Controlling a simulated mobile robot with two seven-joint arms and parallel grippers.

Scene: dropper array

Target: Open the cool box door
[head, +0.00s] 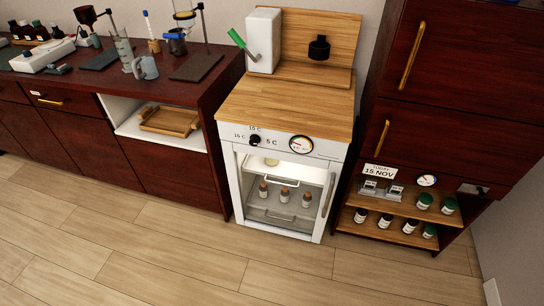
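The cool box (233,165) is a white cabinet with a wooden top, standing in the middle of the view. Its front carries a black knob (255,141) with temperature marks and a round gauge (301,144). The door (318,229) has a white frame and a clear pane, and looks shut. A grey vertical handle (328,195) is on the door's right side. Neither of my grippers is in view.
A dark wooden bench (170,175) with lab glassware is on the left. A tall dark cabinet (440,65) with brass handles stands close on the right, above open shelves (400,205) of bottles. The floor (200,250) in front is clear.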

